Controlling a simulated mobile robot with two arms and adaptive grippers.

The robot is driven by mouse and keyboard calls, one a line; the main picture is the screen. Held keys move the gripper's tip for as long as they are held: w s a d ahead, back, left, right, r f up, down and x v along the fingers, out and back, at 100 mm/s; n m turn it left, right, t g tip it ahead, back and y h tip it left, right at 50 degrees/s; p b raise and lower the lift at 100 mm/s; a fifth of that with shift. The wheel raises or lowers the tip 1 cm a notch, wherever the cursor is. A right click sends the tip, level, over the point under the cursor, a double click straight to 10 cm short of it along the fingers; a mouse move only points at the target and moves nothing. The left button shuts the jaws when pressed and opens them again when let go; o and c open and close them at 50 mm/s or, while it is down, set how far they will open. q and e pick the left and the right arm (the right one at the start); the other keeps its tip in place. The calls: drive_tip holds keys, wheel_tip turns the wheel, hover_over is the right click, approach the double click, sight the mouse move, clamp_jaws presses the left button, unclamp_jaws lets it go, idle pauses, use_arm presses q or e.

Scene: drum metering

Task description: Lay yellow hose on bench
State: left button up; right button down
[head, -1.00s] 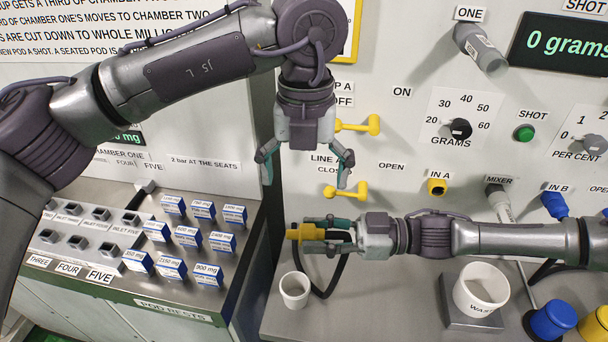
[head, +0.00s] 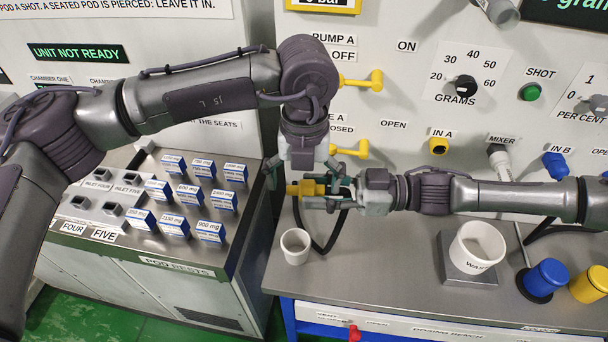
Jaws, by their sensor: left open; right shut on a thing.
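The yellow hose end (head: 297,189) is a yellow fitting held level above the bench (head: 385,252). Its black hose (head: 333,234) hangs in a loop behind my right gripper and down to the bench. My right gripper (head: 317,190) comes in from the right and is shut on the yellow hose end. My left gripper (head: 304,172) points down with its fingers spread, directly at the yellow fitting in the picture. I cannot tell whether it touches the fitting. The yellow IN A port (head: 438,146) is on the panel at the right.
A white cup (head: 295,246) stands on the bench below the grippers. A white WASTE tub (head: 478,246), a blue cap (head: 547,278) and a yellow cap (head: 590,285) stand to the right. Pod rests with several blue-white pods (head: 172,222) are at left. The bench's middle is clear.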

use_arm(q)
drive_tip(key=shift+c, duration=0.2)
drive_tip(key=c, duration=1.1)
drive_tip(key=shift+a, duration=0.1)
drive_tip(key=shift+c, duration=0.7)
use_arm(e)
drive_tip(key=c, duration=1.1)
unclamp_jaws()
drive_tip(key=o, duration=0.5)
drive_tip(key=shift+d, duration=0.15)
